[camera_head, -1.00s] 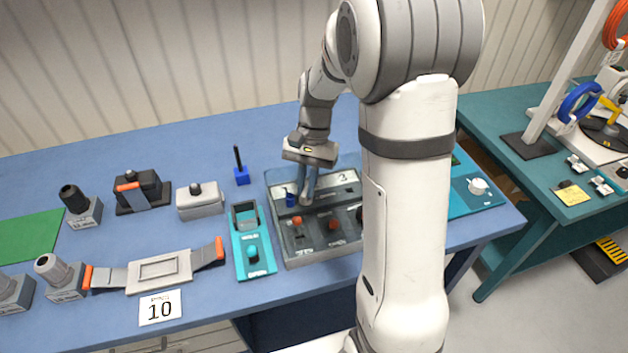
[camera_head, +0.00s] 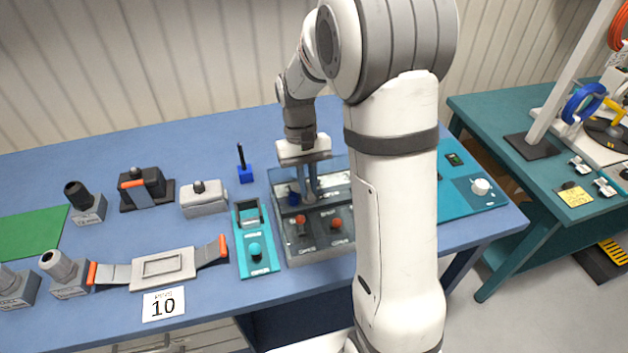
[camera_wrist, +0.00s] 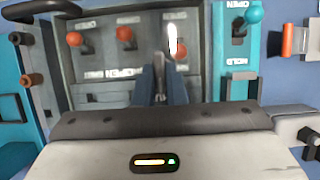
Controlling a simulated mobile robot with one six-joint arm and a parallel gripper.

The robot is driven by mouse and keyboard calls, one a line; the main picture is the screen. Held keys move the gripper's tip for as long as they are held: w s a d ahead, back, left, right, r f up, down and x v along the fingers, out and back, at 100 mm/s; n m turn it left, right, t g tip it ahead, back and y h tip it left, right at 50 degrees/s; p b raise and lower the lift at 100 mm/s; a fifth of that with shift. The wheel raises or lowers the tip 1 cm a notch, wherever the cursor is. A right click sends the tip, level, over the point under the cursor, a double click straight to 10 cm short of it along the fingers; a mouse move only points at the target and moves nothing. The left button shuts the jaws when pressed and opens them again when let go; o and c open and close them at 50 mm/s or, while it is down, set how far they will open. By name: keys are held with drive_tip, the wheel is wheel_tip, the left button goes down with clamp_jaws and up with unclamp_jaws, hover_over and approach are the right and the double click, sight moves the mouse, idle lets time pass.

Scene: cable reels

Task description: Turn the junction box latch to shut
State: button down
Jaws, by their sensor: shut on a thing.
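The grey junction box (camera_head: 289,250) with a clear rim stands in the middle of the blue bench, partly behind my arm. Orange-tipped levers (camera_head: 300,222) rise from its front panel. My gripper (camera_head: 310,199) points down over its middle, between the front levers and the rear section. In the wrist view my gripper (camera_wrist: 161,72) is shut on a slim grey piece (camera_wrist: 160,61), which seems to be the latch, beside labels that seem to read OPEN and SHUT. The fingers hide most of the latch, so its exact angle is unclear.
A teal panel (camera_head: 243,240) with a round teal knob stands close on the left. Grey connector blocks (camera_head: 204,199) and a strapped clamp (camera_head: 163,268) lie farther left. Another teal panel (camera_head: 478,202) is on the right. The bench behind the box is mostly clear.

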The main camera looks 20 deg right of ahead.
drive_tip(key=shift+s+f, duration=0.15)
drive_tip(key=shift+s, duration=0.1)
drive_tip(key=c, duration=1.5)
unclamp_jaws()
drive_tip(key=shift+w, duration=0.1)
drive_tip(key=v, duration=0.8)
drive_tip(key=shift+b, duration=0.4)
